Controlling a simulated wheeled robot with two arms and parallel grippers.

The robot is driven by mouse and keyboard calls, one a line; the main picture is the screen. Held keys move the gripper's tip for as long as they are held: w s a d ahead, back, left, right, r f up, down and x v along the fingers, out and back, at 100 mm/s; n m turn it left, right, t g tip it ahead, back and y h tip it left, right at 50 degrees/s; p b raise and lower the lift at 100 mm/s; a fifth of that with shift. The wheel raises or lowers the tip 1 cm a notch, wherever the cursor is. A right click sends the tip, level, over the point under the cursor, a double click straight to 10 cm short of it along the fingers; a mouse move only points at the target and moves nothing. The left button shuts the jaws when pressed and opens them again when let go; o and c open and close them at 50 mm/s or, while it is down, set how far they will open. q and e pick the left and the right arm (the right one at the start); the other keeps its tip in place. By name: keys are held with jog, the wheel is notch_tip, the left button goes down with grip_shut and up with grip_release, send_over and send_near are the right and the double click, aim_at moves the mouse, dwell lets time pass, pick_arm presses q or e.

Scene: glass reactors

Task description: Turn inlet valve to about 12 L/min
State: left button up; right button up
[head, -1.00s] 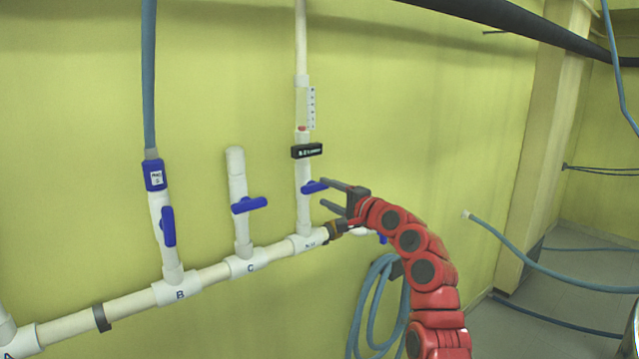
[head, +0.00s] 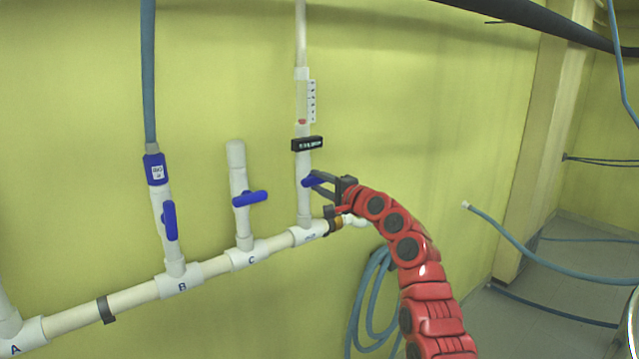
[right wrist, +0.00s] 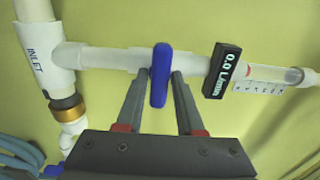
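The inlet valve has a blue handle (head: 310,181) on the white vertical pipe at the right end of the manifold. In the right wrist view, the handle (right wrist: 160,76) stands between the two fingers of my right gripper (right wrist: 161,74), which are closed against both its sides. My right gripper also shows at the handle in the head view (head: 314,180). A black display (right wrist: 223,71) beside the handle reads 0.0 L/min. The clear flow tube (head: 302,102) has a red float at its bottom end. My left gripper is not in view.
Two other blue valve handles, at B (head: 170,220) and C (head: 249,198), are left of the inlet pipe. The white manifold pipe (head: 130,297) runs below them. A coiled blue hose (head: 368,295) hangs below the inlet. Free wall lies right of the inlet pipe.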

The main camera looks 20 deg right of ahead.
grip_shut()
jog(key=shift+f, duration=0.1)
jog(key=shift+f+n+b, duration=0.1)
jog(key=shift+n+b, duration=0.2)
jog(key=shift+b, duration=0.4)
jog(key=n+b, duration=0.5)
jog(key=b, duration=0.3)
jog(key=n+b, duration=0.1)
jog(key=n, duration=0.2)
jog(key=shift+n+b, duration=0.7)
jog(key=shift+n, duration=1)
